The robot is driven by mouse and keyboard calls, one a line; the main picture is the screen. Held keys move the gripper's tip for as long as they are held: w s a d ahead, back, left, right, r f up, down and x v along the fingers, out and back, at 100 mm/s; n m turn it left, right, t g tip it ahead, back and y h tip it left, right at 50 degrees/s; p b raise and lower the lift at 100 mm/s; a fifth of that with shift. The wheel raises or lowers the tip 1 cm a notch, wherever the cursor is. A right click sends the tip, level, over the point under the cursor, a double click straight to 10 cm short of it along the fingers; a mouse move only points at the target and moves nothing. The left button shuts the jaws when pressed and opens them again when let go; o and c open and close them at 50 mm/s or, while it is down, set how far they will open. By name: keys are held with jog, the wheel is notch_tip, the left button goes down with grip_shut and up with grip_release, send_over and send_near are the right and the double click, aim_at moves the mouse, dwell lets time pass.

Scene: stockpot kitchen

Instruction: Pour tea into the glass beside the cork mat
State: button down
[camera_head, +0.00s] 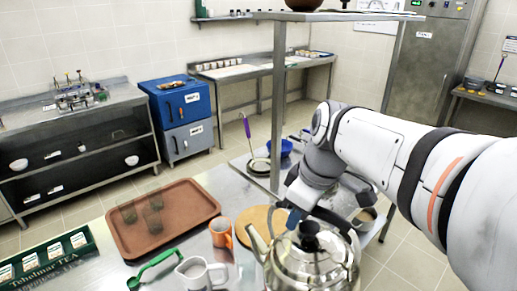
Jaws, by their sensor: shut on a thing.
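A shiny steel kettle (312,268) with a black lid knob stands out at the bottom, its spout pointing up and left. My gripper (300,212) is shut on the kettle's handle; its fingertips are partly hidden. The kettle looks about upright; I cannot tell whether it touches the counter. The round cork mat (254,217) lies behind the spout, partly covered by the kettle. Several dark see-through glasses (153,202) stand on a brown tray (188,229) further left.
A white jug (201,273) and a green scoop (153,267) lie left of the kettle. A green tea box (48,263) is at the far left. A shelf post (278,110) rises behind the mat.

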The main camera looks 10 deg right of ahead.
aim_at(275, 205)
jog(key=shift+w+a+f+g+h, duration=0.3)
jog(key=shift+a+f+h, duration=0.1)
jog(key=shift+f, duration=0.3)
jog(key=shift+w+a+f+g+h, duration=0.3)
jog(key=shift+a+f, duration=0.05)
jog(key=shift+f, duration=0.3)
jog(key=shift+w+a+p, duration=0.15)
jog(key=shift+p, duration=0.2)
jog(key=a+h+p, duration=0.1)
jog(key=w+a+g+p, duration=0.1)
jog(key=p, duration=0.1)
jog(key=shift+w+r+g+h, duration=0.25)
jog(key=shift+w+g+h, duration=0.05)
jog(key=shift+h, duration=0.1)
jog(key=shift+f, duration=0.15)
jog(key=shift+w, duration=0.15)
jog(key=shift+w+a+r+g+h, duration=0.25)
jog(key=shift+w+a+g+h, duration=0.2)
jog(key=shift+w+a, duration=0.1)
jog(key=shift+w+a+r+g+h, duration=0.2)
jog(key=shift+w+a+g+h, duration=0.15)
jog(key=shift+w+a+h, duration=0.15)
dwell(4.2)
